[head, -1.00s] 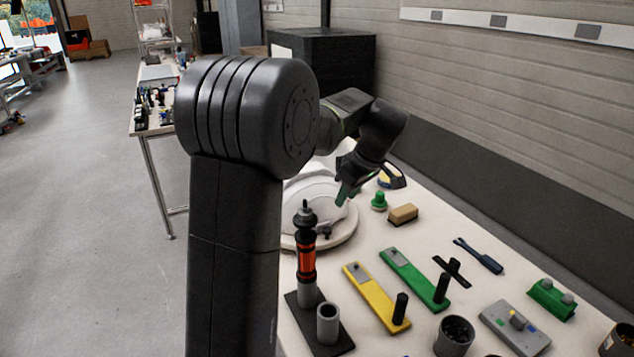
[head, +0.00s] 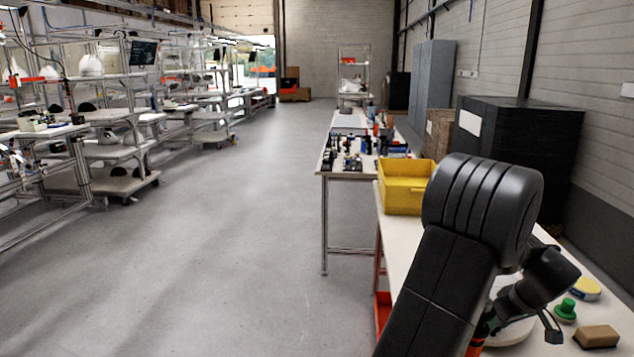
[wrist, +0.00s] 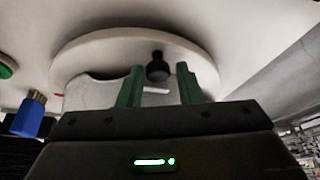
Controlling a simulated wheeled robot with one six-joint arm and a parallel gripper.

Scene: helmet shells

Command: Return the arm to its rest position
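My gripper (wrist: 159,88) shows in the wrist view with its two green fingers apart and nothing between them. Behind the fingers is a round white base (wrist: 100,48) with a pale shell on it and a black knob (wrist: 157,68) that lines up with the gap. In the head view my arm is folded at the lower right, low over the bench (head: 402,235). There its fingers are hidden, and a part of the white round base (head: 515,333) shows beneath it.
A yellow bin (head: 402,190) stands on the bench left of my arm. A green knob (head: 566,310) and a tan block (head: 597,337) lie right of it. A blue item (wrist: 28,117) is at the wrist view's left. Open floor (head: 220,250) lies left of the bench.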

